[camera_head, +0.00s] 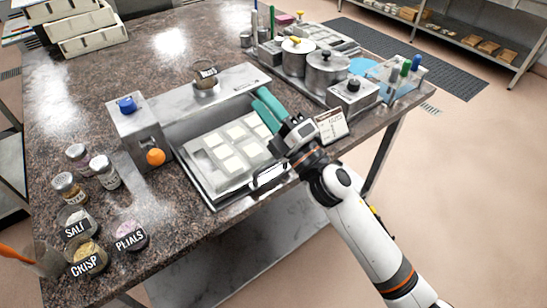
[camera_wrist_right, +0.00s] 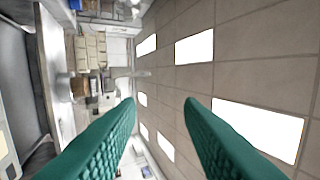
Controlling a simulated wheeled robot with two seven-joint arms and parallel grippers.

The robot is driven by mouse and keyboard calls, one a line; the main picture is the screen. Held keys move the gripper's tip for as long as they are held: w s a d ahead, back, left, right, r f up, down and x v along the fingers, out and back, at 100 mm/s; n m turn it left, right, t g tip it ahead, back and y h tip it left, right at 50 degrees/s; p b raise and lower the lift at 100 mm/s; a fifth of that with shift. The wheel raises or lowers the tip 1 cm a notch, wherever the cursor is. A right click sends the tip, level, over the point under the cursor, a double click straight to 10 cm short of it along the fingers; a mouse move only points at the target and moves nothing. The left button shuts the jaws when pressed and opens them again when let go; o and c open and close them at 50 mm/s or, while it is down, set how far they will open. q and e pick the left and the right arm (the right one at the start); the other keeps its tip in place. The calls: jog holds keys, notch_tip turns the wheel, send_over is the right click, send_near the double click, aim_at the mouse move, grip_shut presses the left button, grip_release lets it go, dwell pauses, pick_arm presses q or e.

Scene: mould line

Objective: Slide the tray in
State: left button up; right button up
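The metal tray (camera_head: 206,186) with several pale square cavities lies at the open front of a steel machine (camera_head: 218,103) on the counter. Its front part reaches the counter's front edge. My right gripper (camera_head: 262,105) has two teal fingers above the right side of the machine, beyond the tray's right edge. The right wrist view shows the fingers (camera_wrist_right: 159,103) spread apart with nothing between them. My left gripper is out of view.
The machine's left housing has a blue knob (camera_head: 126,104) and an orange button (camera_head: 156,157). Several labelled jars (camera_head: 131,235) stand at front left. A small sign (camera_head: 331,125) stands close to my right wrist.

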jog(key=s+a+r+n+g+y, duration=0.2)
jog(key=s+a+n+g, duration=0.35)
jog(key=n+g, duration=0.55)
jog(key=s+a+r+n+g+y, duration=0.2)
jog(key=s+a+n+g, duration=0.35)
jog(key=n, duration=0.85)
jog(key=n+h, duration=1)
jog(key=h, duration=0.8)
send_near(272, 162)
jog(key=shift+t, duration=0.35)
jog(key=f, duration=0.2)
jog(key=f+p, duration=0.1)
jog(key=f, duration=0.5)
jog(key=shift+w+a+p, duration=0.3)
jog(key=shift+w+a, duration=0.05)
grip_shut()
